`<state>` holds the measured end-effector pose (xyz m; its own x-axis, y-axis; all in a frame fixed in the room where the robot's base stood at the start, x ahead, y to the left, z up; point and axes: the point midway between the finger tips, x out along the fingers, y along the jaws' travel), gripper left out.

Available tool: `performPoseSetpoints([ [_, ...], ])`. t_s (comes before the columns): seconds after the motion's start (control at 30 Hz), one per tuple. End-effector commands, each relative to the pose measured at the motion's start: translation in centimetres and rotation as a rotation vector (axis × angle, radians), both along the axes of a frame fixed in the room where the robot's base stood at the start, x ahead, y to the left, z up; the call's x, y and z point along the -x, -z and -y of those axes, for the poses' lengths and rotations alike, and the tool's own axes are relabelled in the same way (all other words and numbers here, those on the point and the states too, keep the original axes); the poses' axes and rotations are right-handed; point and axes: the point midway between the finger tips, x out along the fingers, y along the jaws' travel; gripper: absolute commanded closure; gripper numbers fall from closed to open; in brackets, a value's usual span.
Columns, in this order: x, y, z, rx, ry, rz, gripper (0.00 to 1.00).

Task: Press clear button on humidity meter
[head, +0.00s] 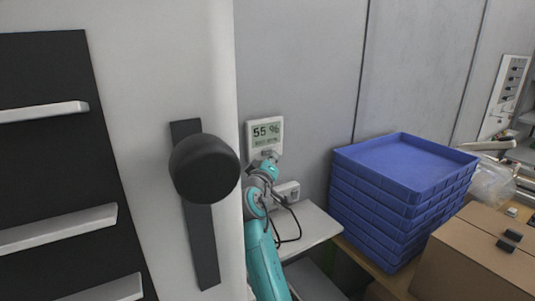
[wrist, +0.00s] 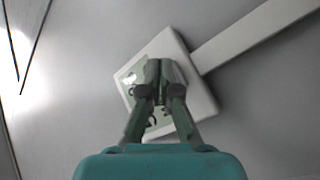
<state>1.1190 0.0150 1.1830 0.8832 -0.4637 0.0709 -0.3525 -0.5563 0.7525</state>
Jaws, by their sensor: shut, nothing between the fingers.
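The humidity meter (head: 265,133) is a white square unit on the grey wall, and its screen reads "55 %". In the wrist view the meter (wrist: 200,92) appears tilted, partly behind my fingers. My gripper (head: 266,158) is just below the meter's screen in the head view. In the wrist view my gripper (wrist: 160,65) is shut and empty, with its fingertips in front of the meter's face. I cannot tell whether the tips touch it. The clear button is not distinguishable; the fingers cover part of the meter's face.
A white cabinet with a black round knob (head: 204,168) stands close on the left. Stacked blue trays (head: 400,165) and a cardboard box (head: 475,260) are on the right. A small white shelf (head: 315,228) and cables lie below the meter. A pale strip (wrist: 255,35) runs along the wall from the meter.

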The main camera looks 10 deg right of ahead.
Motion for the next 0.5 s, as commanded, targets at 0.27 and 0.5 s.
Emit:
performPoseSetpoints([
  [0.27,0.0,0.01,-0.01,0.0,0.0,0.0,1.0],
  [0.5,-0.52,-0.08,-0.17,0.001,0.0,0.0,1.0],
])
